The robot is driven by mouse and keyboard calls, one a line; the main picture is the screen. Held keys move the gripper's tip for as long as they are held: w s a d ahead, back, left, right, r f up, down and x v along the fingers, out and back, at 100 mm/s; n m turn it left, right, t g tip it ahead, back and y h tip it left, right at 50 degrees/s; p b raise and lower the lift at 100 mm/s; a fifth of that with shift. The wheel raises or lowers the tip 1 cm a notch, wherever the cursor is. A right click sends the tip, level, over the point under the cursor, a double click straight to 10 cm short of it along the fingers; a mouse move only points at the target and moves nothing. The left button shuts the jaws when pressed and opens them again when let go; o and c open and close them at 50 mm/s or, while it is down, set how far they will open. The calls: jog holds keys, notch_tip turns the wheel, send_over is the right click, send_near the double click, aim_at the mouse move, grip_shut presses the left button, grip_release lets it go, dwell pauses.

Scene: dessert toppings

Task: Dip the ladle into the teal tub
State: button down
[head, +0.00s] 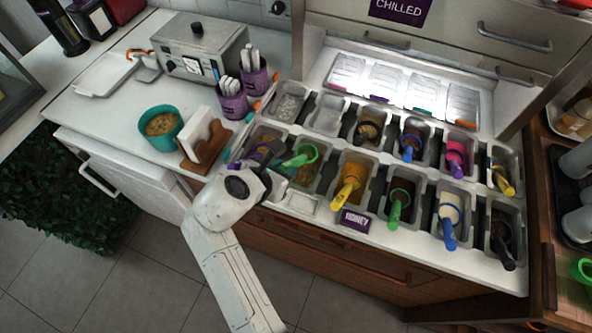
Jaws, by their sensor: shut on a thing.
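My gripper (276,168) is at the front left of the topping bins. It is shut on the handle of a green ladle (305,153). The ladle's round bowl points right, over or in a front-row bin; I cannot tell whether it touches the contents. The fingertips are partly hidden by my wrist. The teal tub (157,139) stands on the white counter to the left, apart from my gripper, with tan crumbly topping (161,123) inside.
Napkins in a wooden holder (205,155) stand between the teal tub and my gripper. Purple cups (232,104) with white utensils are behind. Other bins hold several ladles, including a yellow one (346,191). A grey appliance (200,52) stands at the back.

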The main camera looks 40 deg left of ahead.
jog(key=shift+r+p, duration=1.15)
jog(key=shift+r, duration=1.8)
jog(key=shift+s, duration=0.15)
